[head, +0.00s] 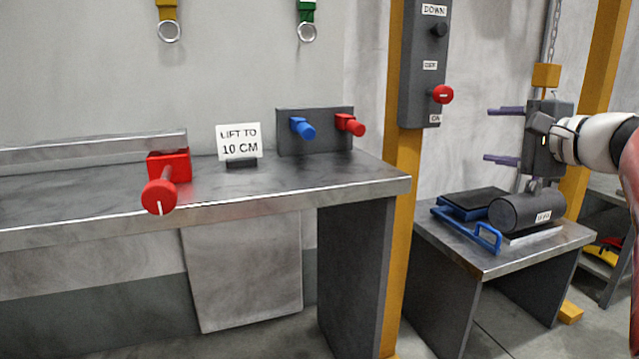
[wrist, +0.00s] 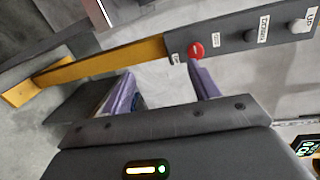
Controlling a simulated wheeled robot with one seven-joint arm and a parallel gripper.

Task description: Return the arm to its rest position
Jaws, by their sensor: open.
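My gripper (head: 488,134) is at the right of the head view, its two purple fingers pointing left and spread apart. Nothing is between them. It is raised above a small metal table (head: 480,258), to the right of a grey switch panel (head: 420,70). In the wrist view my gripper (wrist: 160,84) also shows open and empty, with the panel (wrist: 235,38) and its red knob (wrist: 197,50) beyond the right finger. My white arm (head: 592,140) reaches in from the right edge.
A dark cylinder (head: 527,212) and a blue-framed device (head: 465,205) sit on the small table below my gripper. A yellow post (head: 402,200) carries the panel. A chain (head: 553,35) hangs behind my gripper. A workbench (head: 280,185) with a red handle (head: 160,195) stands left.

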